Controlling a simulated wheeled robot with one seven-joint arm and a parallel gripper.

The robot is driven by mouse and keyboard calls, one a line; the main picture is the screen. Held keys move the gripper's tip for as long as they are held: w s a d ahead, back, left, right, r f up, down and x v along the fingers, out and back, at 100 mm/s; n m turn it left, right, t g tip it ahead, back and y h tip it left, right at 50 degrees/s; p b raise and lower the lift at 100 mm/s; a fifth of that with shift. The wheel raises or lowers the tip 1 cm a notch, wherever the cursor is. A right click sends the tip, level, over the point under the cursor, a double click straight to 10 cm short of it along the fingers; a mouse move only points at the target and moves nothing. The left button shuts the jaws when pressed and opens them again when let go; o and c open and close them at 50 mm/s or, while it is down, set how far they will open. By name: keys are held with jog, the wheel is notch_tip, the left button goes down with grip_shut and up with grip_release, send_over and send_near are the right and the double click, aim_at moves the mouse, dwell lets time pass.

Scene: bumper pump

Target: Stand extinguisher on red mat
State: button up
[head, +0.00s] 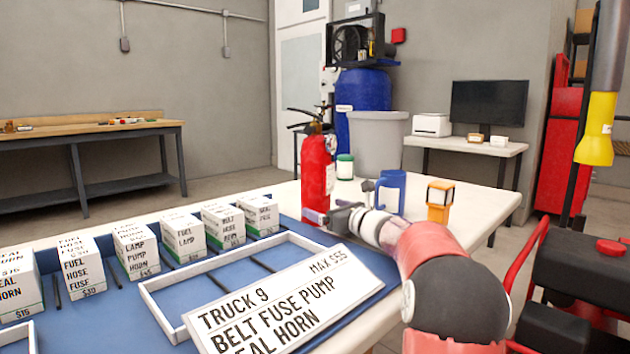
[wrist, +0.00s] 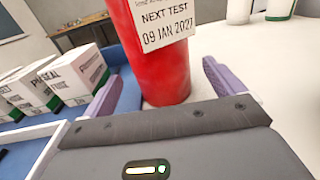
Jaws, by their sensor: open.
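The red extinguisher (head: 316,178) stands upright on the white table, with a black handle on top. In the wrist view its red body (wrist: 160,72) fills the middle, with a label reading "NEXT TEST 09 JAN 2027". My gripper (head: 346,215) is low beside its base in the head view. In the wrist view the purple fingers of my gripper (wrist: 162,90) are spread wide, one on each side of the extinguisher body. I see no clear contact. The upper part is cut off in the wrist view. I cannot make out a red mat in either view.
A blue mat (head: 345,305) carries several priced white boxes (head: 136,250), a white frame (head: 165,322) and a "TRUCK 9" card (head: 285,310).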

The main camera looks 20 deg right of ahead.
jog(key=p+x, duration=0.1)
jog(key=x, duration=0.5)
jog(key=shift+w+a, duration=0.1)
jog(key=shift+w, duration=0.1)
jog(key=c, duration=1.9)
jog(key=shift+r, duration=0.3)
grip_shut()
